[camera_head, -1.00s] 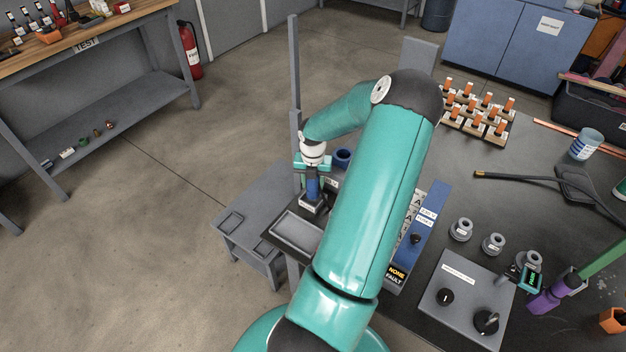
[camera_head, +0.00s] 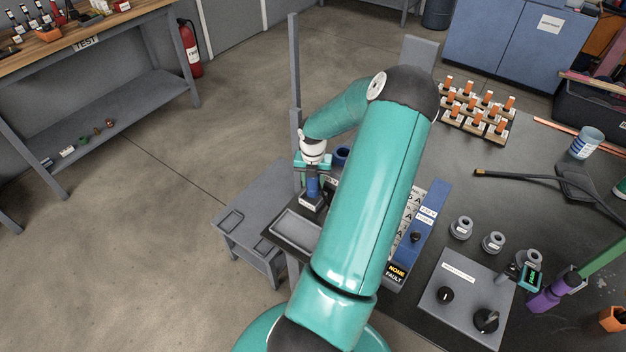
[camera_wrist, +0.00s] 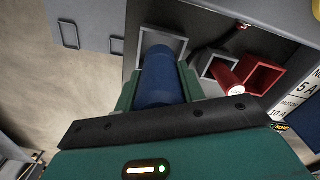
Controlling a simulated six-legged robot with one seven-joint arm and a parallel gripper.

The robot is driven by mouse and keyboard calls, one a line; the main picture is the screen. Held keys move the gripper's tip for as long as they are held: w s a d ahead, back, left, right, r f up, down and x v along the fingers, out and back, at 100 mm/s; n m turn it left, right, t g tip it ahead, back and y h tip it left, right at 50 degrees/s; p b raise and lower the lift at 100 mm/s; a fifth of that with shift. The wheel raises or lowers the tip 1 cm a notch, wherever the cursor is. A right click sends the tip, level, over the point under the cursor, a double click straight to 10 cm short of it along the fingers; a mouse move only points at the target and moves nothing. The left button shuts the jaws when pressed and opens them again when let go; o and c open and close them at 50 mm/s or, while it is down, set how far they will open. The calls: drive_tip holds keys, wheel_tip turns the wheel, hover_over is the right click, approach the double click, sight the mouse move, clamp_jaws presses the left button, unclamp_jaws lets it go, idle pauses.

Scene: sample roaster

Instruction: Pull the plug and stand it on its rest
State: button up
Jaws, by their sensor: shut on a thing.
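The blue plug (camera_wrist: 160,75) is between the fingers of my gripper (camera_wrist: 160,92) in the wrist view. Its far end lies at a grey square frame (camera_wrist: 179,43); I cannot tell whether it is inside the frame or just above it. In the head view the plug (camera_head: 313,187) is upright below my gripper (camera_head: 312,166), over a small block with a pale label (camera_head: 311,206). My gripper is shut on the plug. My arm hides part of the panel to the right.
A grey tray (camera_head: 297,231) lies in front. A tall grey post (camera_head: 294,75) rises just behind my gripper.

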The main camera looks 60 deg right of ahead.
drive_tip(key=shift+f, duration=1.25)
drive_tip(key=shift+f, duration=0.35)
drive_tip(key=shift+f, duration=0.3)
drive_tip(key=o, duration=1.2)
wheel_tip(320, 180, up, 14)
drive_tip(key=shift+f, duration=0.1)
